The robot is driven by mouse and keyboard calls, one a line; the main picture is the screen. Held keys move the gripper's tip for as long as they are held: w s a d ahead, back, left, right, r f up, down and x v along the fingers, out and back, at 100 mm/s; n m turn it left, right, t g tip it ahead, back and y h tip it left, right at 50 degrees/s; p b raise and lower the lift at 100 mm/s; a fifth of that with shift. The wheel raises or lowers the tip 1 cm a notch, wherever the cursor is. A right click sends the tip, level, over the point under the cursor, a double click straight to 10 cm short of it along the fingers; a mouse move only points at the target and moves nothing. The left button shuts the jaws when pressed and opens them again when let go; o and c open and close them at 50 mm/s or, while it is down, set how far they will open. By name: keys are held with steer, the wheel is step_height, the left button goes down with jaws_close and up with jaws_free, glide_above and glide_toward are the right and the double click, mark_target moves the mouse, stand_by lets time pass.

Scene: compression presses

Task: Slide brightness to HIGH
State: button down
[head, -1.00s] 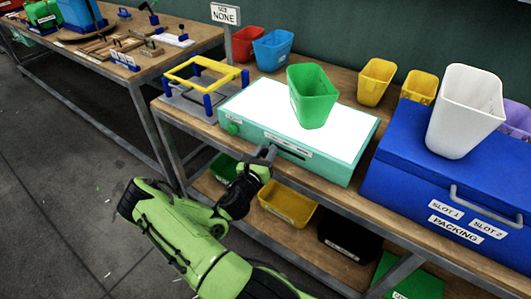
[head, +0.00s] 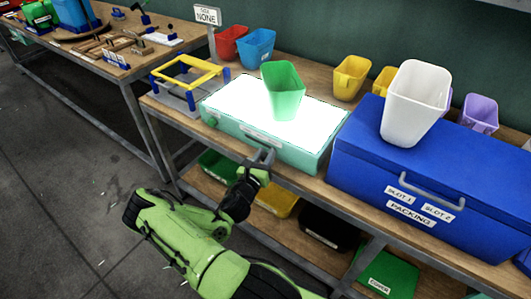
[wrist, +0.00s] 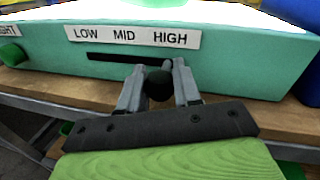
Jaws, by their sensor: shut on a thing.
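The light box (head: 225,119) is teal with a bright white top and stands on the wooden bench. In the wrist view its front face (wrist: 240,72) carries a label strip (wrist: 132,36) reading LOW, MID, HIGH above a dark horizontal slot (wrist: 108,58). My gripper (wrist: 160,72) is at the slot with its two fingers shut on a dark slider knob (wrist: 159,86). The knob is between MID and HIGH, closer to HIGH. My gripper also shows in the head view (head: 262,156), at the box front; the knob is hidden there.
A green cup (head: 284,92) stands on the lit top. A green round knob (wrist: 12,54) is at the left of the box front. A blue packing box (head: 350,160) with a white cup (head: 415,100) is close on the right. The bench edge (wrist: 90,95) runs below my gripper.

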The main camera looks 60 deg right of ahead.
steer(key=shift+s, duration=0.2)
steer(key=shift+f, duration=0.1)
steer(key=c, duration=0.8)
jaws_free()
steer(key=shift+s, duration=0.1)
steer(key=shift+a, duration=0.25)
steer(key=a+p, duration=0.2)
steer(key=a, duration=1.3)
steer(key=shift+s+a, duration=0.15)
steer(key=shift+s, duration=0.05)
